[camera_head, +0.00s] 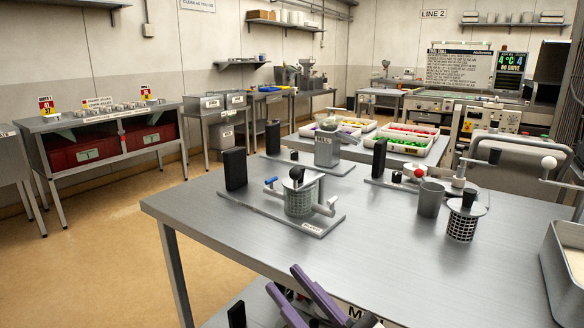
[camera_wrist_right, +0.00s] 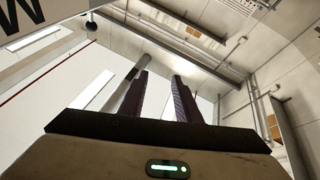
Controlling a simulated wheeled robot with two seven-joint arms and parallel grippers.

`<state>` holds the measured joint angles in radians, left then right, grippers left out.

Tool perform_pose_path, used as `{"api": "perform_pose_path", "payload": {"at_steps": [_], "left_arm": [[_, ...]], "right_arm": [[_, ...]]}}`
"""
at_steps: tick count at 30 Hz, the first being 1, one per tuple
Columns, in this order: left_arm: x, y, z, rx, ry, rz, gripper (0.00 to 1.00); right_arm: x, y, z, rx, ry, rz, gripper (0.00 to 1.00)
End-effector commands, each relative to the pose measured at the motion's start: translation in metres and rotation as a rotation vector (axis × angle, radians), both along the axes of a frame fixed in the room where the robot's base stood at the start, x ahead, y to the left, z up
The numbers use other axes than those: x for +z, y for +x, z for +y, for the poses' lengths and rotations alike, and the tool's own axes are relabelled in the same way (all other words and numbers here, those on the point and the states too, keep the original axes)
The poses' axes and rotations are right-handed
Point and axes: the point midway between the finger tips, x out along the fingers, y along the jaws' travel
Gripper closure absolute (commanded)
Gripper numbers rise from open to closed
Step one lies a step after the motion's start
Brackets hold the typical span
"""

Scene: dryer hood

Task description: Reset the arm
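My right gripper (camera_head: 284,278) shows at the bottom edge of the head view, in front of the near edge of the steel table. Its two purple fingers are apart, with nothing between them. In the right wrist view the same gripper (camera_wrist_right: 161,69) points up toward the ceiling, with a clear gap between its fingers. My left gripper is in neither view.
The steel table (camera_head: 380,262) has a clear front half. On it stand a device with a mesh basket (camera_head: 299,198), a grey cup (camera_head: 430,199), a dark mesh basket (camera_head: 461,227) and, at right, a pale tray (camera_head: 552,262). Coloured bins (camera_head: 408,138) stand behind.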

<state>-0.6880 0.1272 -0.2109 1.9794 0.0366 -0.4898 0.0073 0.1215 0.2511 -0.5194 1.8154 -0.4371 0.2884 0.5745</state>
Motion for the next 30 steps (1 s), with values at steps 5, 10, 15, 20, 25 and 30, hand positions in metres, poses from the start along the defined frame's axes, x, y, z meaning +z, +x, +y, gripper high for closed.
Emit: {"api": "perform_pose_path", "payload": {"at_steps": [5,10,15,20,25,30], "left_arm": [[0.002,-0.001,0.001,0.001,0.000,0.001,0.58],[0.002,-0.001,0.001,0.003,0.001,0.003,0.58],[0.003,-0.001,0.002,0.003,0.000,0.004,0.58],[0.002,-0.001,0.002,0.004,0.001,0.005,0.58],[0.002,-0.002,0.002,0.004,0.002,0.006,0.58],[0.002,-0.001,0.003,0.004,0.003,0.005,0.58]], "right_arm": [[-0.128,-0.010,-0.062,-0.262,-0.039,0.393,0.70],[-0.238,-0.065,-0.107,-0.405,-0.138,0.729,0.70],[-0.317,-0.140,-0.137,-0.465,-0.244,1.011,0.70],[-0.353,-0.191,-0.151,-0.475,-0.307,1.167,0.70],[-0.363,-0.209,-0.154,-0.473,-0.330,1.216,0.70],[-0.363,-0.208,-0.154,-0.474,-0.330,1.216,0.70]]}}
